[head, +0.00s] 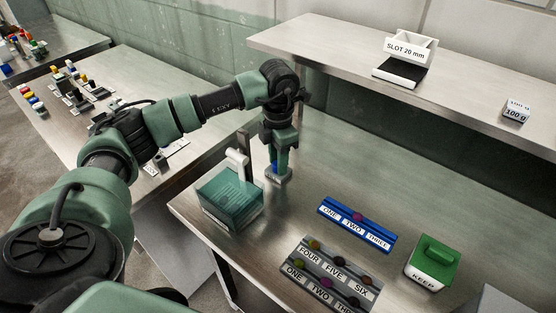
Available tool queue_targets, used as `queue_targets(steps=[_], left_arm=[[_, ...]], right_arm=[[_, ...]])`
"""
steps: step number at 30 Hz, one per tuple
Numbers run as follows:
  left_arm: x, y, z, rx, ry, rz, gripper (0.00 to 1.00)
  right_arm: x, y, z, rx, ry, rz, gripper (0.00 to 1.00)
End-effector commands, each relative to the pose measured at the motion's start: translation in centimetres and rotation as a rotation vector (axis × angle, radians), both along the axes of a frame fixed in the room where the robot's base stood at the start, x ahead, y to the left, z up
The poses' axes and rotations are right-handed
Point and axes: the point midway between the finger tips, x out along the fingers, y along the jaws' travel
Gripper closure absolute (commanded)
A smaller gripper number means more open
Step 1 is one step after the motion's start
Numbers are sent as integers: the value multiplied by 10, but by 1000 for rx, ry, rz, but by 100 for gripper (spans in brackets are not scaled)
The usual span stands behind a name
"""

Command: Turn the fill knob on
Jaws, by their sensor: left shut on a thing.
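My left gripper (281,160) points straight down over the metal table, just right of the teal see-through tank. It is shut on a small blue part, which looks like the fill knob (274,167), on a small grey base (279,178). The fingers hide most of the knob, so I cannot tell which way it is turned. The teal tank (228,199) stands on the table with a white spout (236,157) on a post at its back edge. My right gripper is not in view.
A blue rack (340,237) marked ONE, TWO, THREE and a grey rack (303,262) with several coloured balls lie to the right. A shelf (330,45) at the back carries a SLOT 20 mm holder (407,62) and a 100 g block (516,111).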

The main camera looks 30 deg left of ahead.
Motion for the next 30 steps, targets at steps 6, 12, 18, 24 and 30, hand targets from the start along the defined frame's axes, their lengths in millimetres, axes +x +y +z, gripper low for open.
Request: queue_targets(steps=[6, 12, 18, 24, 30], left_arm=[[1, 0, 1, -1, -5, 1, 48], [1, 0, 1, 0, -2, 1, 48], [0, 0, 0, 0, -1, 3, 48], [0, 0, 3, -1, 0, 92, 48], [0, 0, 5, 0, 2, 334, 48]], right_arm=[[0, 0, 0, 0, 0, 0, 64], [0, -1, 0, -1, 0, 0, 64], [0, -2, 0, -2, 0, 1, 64], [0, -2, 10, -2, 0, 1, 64], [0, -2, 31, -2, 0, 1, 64]])
